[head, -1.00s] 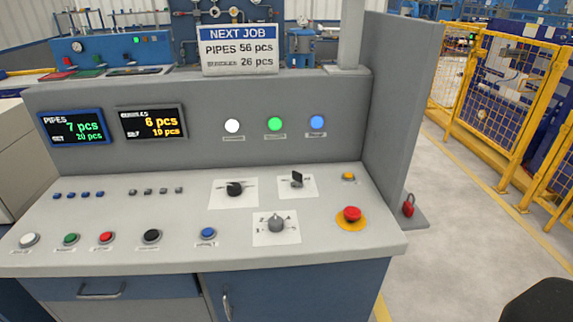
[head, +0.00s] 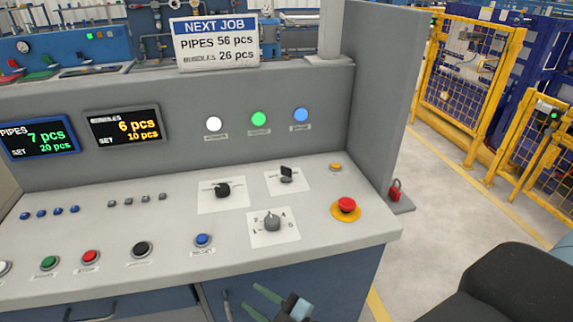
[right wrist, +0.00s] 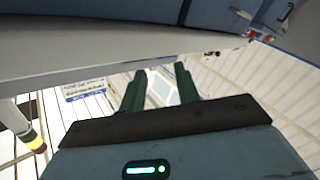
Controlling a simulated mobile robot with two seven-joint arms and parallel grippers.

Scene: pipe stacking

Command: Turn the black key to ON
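The black key (head: 287,171) stands upright in its switch on a white plate, toward the back right of the sloped grey panel (head: 330,225). The plate's lettering is too small to read. My right gripper (head: 251,300) is at the bottom of the head view, in front of the panel's front edge and well short of the key. In the right wrist view its two green fingers (right wrist: 160,72) are apart with nothing between them. The key is not seen in that view. My left gripper is not in view.
A black selector (head: 223,190) is left of the key and a grey rotary knob (head: 271,222) in front of it. A red emergency button (head: 346,205) is at right. A red padlock (head: 395,190) sits beside the upright side wall (head: 375,100).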

